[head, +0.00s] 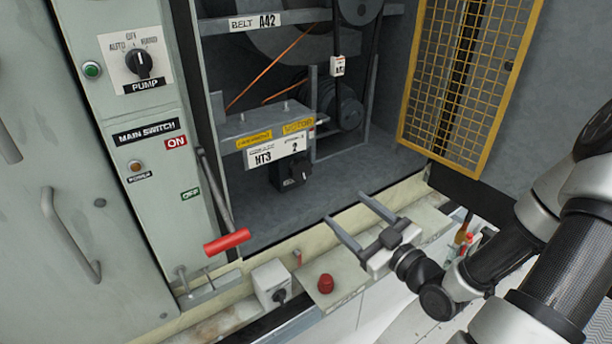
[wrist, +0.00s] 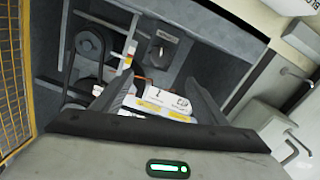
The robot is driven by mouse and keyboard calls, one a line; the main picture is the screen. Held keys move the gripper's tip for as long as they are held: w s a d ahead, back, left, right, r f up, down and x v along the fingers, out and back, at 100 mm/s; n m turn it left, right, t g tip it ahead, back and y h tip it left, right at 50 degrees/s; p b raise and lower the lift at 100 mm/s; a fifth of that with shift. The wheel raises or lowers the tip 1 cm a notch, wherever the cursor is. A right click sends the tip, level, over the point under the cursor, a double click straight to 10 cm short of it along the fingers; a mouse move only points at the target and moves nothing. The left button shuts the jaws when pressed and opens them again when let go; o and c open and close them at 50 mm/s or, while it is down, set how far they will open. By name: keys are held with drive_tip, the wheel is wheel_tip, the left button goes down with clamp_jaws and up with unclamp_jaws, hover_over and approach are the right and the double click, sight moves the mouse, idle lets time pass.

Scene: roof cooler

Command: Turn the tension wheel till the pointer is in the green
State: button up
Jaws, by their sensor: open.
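My gripper (head: 346,207) is open and empty in front of the cooler's open bay, its two fingers pointing inward. In the wrist view the spread fingers (wrist: 157,88) frame the labelled bracket. A small dark box with a black knob (head: 292,180) hangs under the bracket's NT3 label in the head view; a dark knob (wrist: 158,52) also shows in the wrist view. The gripper is apart from it. I cannot tell whether this knob is the tension wheel. No pointer or green zone can be made out.
The main switch lever with a red grip (head: 227,242) hangs down at the bay's left. A yellow mesh guard (head: 470,75) stands open at the right. The bay floor (head: 350,180) is clear.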

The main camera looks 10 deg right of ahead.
drive_tip(key=shift+w+b, duration=0.75)
drive_tip(key=shift+b, duration=1.85)
drive_tip(key=b, duration=0.5)
approach(303, 172)
drive_tip(key=x, duration=0.8)
drive_tip(key=shift+w+a, duration=0.1)
drive_tip(key=shift+w, duration=0.05)
drive_tip(key=c, duration=1.1)
drive_tip(key=shift+o, duration=0.2)
